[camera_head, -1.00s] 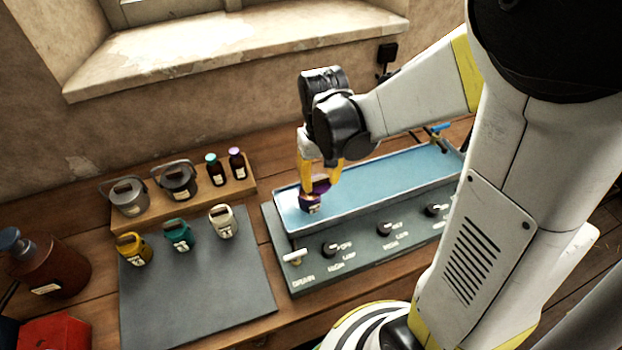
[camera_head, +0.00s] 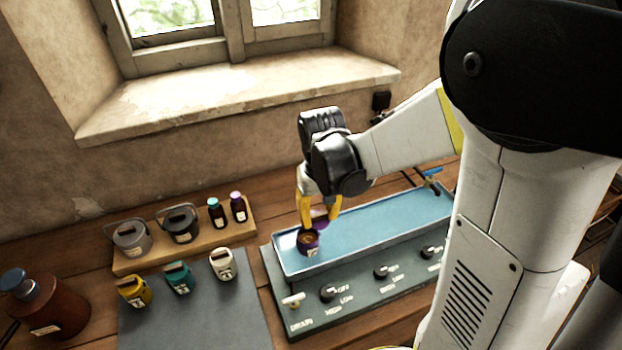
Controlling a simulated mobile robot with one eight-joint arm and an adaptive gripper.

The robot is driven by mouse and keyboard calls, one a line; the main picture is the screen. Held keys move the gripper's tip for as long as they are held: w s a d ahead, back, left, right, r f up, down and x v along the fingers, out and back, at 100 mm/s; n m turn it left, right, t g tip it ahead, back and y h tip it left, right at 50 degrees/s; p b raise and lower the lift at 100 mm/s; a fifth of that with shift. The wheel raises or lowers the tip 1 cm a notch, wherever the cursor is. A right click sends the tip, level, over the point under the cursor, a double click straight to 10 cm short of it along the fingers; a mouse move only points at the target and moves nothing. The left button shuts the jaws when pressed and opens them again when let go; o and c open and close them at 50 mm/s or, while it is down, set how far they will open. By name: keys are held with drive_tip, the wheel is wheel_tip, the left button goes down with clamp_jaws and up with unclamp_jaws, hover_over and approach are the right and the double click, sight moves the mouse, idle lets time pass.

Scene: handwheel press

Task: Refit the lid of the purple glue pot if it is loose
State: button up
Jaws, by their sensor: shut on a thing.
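The purple glue pot (camera_head: 308,246) stands upright at the near-left end of the blue trough. Its top looks open, with brown inside. My gripper (camera_head: 320,224) points down just above and behind the pot. Its yellow fingers are shut on a small purple piece, which looks like the pot's lid (camera_head: 320,214). The lid appears apart from the pot, up and to the right of its mouth. The fingers partly hide the lid, and I cannot tell its exact height above the pot.
A control panel with knobs (camera_head: 328,292) fronts the trough (camera_head: 390,222). Yellow (camera_head: 135,291), teal (camera_head: 179,278) and cream (camera_head: 222,265) pots stand on a grey mat (camera_head: 222,318). Behind them, a wooden board (camera_head: 160,258) holds two lidded pots and two bottles. A brown jug (camera_head: 48,305) stands left.

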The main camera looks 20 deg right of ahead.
drive_tip(key=w, duration=0.1)
drive_tip(key=a+f, duration=0.1)
drive_tip(key=w, duration=0.1)
drive_tip(key=shift+w+a+f, duration=0.3)
drive_tip(key=shift+w, duration=0.05)
drive_tip(key=shift+f+b, duration=2.3)
drive_tip(key=shift+f, duration=0.9)
drive_tip(key=shift+f+b, duration=0.15)
drive_tip(key=shift+b, duration=0.5)
drive_tip(key=o, duration=1.6)
drive_tip(key=shift+r+p, duration=2.45)
drive_tip(key=shift+r, duration=1.1)
